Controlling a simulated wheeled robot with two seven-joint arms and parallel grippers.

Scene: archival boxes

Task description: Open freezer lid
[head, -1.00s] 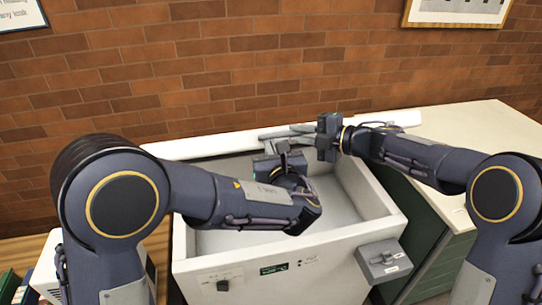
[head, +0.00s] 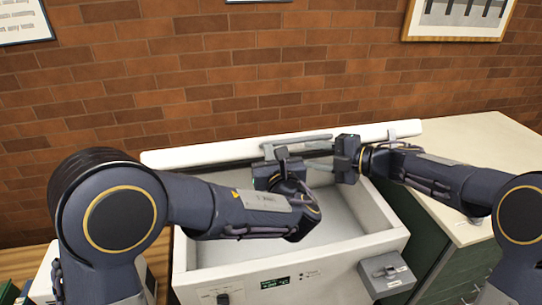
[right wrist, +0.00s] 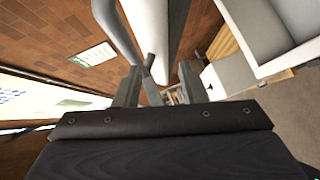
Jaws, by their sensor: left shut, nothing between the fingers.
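The white chest freezer (head: 345,262) stands in the middle of the head view, with its pale inside showing. Its white lid (head: 215,151) is up at the back, seen almost edge-on against the brick wall. A grey bar handle (head: 300,139) runs along the lid; in the right wrist view the handle (right wrist: 106,22) lies beside the white lid (right wrist: 152,25). My left gripper (head: 280,152) is shut and empty, over the opening just below the handle. My right gripper (head: 343,154) is open, right of the handle's end; its fingers (right wrist: 157,88) show apart. Contact with the handle is unclear.
A grey latch box (head: 387,275) sits on the freezer's front right corner. A green cabinet with a pale top (head: 475,150) stands close on the right. A wooden surface (head: 25,260) lies at the left. The brick wall (head: 250,75) is close behind the lid.

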